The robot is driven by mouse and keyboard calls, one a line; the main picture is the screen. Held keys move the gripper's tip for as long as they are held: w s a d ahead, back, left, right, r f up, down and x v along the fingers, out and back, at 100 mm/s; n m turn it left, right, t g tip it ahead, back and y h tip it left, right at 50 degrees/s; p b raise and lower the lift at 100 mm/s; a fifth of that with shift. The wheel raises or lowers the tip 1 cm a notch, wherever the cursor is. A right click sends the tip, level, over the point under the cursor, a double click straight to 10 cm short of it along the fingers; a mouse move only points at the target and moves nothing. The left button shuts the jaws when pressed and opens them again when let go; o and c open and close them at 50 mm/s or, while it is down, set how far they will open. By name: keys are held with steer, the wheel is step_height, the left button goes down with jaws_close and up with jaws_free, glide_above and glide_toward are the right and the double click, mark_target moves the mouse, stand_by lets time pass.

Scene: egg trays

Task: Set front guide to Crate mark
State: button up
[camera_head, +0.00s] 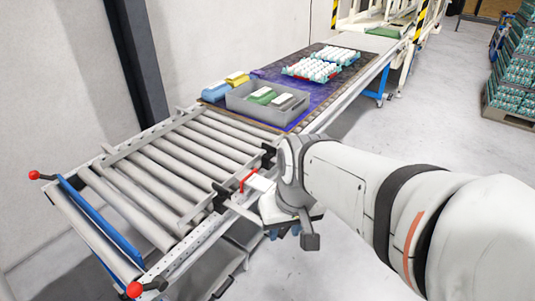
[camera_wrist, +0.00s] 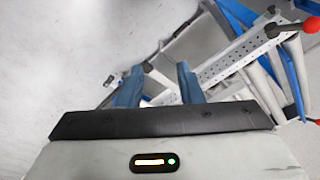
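A roller conveyor (camera_head: 150,185) fills the left of the head view. A grey guide bar (camera_head: 205,200) runs along its near side, with black clamps and a red handle (camera_head: 249,178) close by. I cannot make out a Crate mark on the perforated side rail (camera_head: 180,256). My gripper (camera_head: 286,232) hangs just outside the near side, right of the red handle, partly hidden by my wrist. In the wrist view my gripper (camera_wrist: 160,80) has its two blue fingers apart, with nothing clearly held between them. The perforated rail (camera_wrist: 235,58) passes beyond the right finger.
A blue end bar (camera_head: 100,222) with red knobs (camera_head: 134,289) crosses the conveyor's near-left end. A grey crate (camera_head: 275,117) with packs inside and egg trays (camera_head: 311,69) sit farther along the belt.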

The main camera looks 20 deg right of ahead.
steer(key=w+d+f+m+t+y+b, duration=0.1)
steer(key=w+d+f+m+y+b, duration=0.2)
steer(key=f+b, duration=0.35)
steer(key=w+d+f+m+y+b, duration=0.1)
steer(key=w+f+m+y+b, duration=0.1)
steer(key=w+f+y+b, duration=0.35)
steer(key=w+d+f+m+t+b, duration=0.25)
steer(key=d+t+b, duration=0.2)
steer(key=d, duration=0.25)
steer(key=w+d+f+m+t+b, duration=0.25)
steer(key=d+t, duration=0.25)
steer(key=d, duration=0.3)
steer(key=shift+y, duration=0.35)
steer(key=b+x, duration=0.1)
steer(key=x, duration=0.6)
steer(key=shift+w+a+b, duration=0.15)
steer(key=shift+a+b, duration=0.15)
steer(key=shift+a, duration=0.05)
steer(key=shift+c, duration=0.4)
jaws_close()
steer(key=shift+f, duration=0.1)
